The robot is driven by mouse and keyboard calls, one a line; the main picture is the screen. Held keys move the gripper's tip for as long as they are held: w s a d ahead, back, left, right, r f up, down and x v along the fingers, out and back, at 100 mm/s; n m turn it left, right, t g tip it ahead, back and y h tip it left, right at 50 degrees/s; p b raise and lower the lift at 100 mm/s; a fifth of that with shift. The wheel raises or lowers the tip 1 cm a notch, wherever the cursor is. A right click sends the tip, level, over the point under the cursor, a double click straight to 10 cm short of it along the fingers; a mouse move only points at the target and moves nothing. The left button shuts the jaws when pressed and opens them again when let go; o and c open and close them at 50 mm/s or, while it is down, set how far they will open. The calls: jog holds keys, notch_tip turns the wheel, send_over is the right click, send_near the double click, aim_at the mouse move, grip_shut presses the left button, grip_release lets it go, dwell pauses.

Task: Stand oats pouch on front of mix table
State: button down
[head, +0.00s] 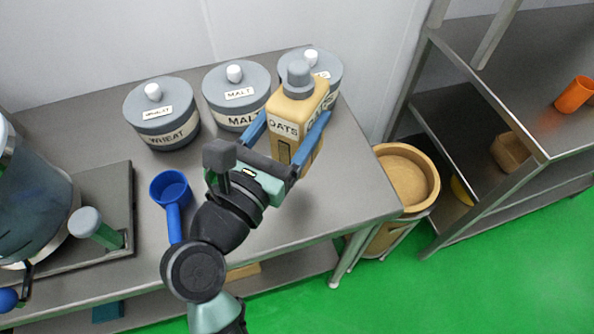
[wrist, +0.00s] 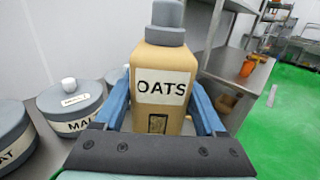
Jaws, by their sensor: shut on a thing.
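The oats pouch (head: 293,120) is tan with a grey cap and a white OATS label. My gripper (head: 289,133) is shut on it, with one blue finger on each side. The wrist view shows the pouch (wrist: 164,95) upright between the fingers (wrist: 160,112), its label facing the camera. The mix table (head: 349,196) is a grey metal top under the arm. The pouch is over its right part, in front of the oats canister. Its base is partly hidden by the gripper, so I cannot tell whether it touches the table.
Wheat (head: 161,115), malt (head: 237,97) and oats (head: 325,68) canisters line the back. A blue scoop (head: 171,188) lies left of my arm; a large vessel (head: 28,200) stands on a tray (head: 122,200) farther left. The table's front right is clear. A brown bin (head: 428,180) stands beyond.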

notch_tip(320, 180, down, 9)
jog(key=shift+r+b, duration=0.2)
jog(key=shift+b, duration=0.65)
jog(key=shift+f, duration=0.3)
grip_release()
jog(key=shift+s, duration=0.1)
